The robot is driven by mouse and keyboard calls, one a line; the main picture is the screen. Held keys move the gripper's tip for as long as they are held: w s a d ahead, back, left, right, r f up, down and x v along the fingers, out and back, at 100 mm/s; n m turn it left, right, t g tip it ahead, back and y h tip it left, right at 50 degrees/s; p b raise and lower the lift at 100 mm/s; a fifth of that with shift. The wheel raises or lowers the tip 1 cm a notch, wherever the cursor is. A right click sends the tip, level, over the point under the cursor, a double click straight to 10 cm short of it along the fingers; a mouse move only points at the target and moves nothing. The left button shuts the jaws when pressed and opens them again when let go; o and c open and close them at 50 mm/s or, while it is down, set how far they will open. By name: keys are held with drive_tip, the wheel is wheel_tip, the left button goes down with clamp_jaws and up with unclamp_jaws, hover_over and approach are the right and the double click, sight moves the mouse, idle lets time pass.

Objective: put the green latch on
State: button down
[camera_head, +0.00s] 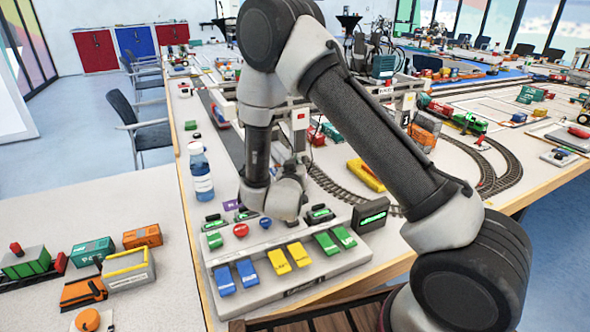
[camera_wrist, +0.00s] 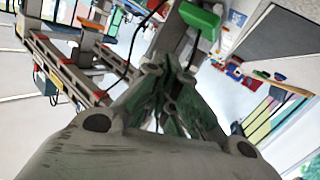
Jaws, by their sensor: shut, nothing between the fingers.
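A grey control panel (camera_head: 300,283) stands on the table's near end. Its front row has two blue paddles (camera_head: 224,279), two yellow paddles (camera_head: 279,261) and two green paddles (camera_head: 327,243) at the right. I cannot tell which green part is the latch. In the wrist view my gripper (camera_wrist: 178,110) is shut and empty. A green block (camera_wrist: 200,20) shows beyond its fingertips, apart from them; I cannot tell what it belongs to.
Gantry crane beams (camera_wrist: 75,75) fill the wrist view's left. Toy wagons (camera_head: 91,251) stand on the left table, and rail tracks (camera_head: 340,188) lie behind.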

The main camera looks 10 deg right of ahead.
drive_tip(key=s+r, duration=0.3)
drive_tip(key=shift+s+d+r, duration=0.2)
drive_tip(key=shift+s+d, duration=0.1)
drive_tip(key=shift+d, duration=0.05)
idle(0.3)
drive_tip(key=s+d+r+n+g+y, duration=0.1)
drive_tip(key=s+r+g+y, duration=0.1)
drive_tip(key=r+y, duration=0.35)
drive_tip(key=s+d+r+g+y, duration=0.1)
drive_tip(key=s+r+g+y, duration=0.15)
drive_tip(key=r, duration=0.55)
drive_tip(key=s+d+r+g, duration=0.2)
drive_tip(key=s+d, duration=0.2)
drive_tip(key=s, duration=0.5)
drive_tip(key=s+d+r+g+h, duration=0.1)
drive_tip(key=s+d, duration=0.3)
drive_tip(key=s, duration=0.5)
drive_tip(key=s+d+r+n+g+h, duration=0.1)
drive_tip(key=s+d, duration=0.4)
drive_tip(key=s, duration=0.5)
drive_tip(key=shift+r+g, duration=0.8)
drive_tip(key=shift+g, duration=0.45)
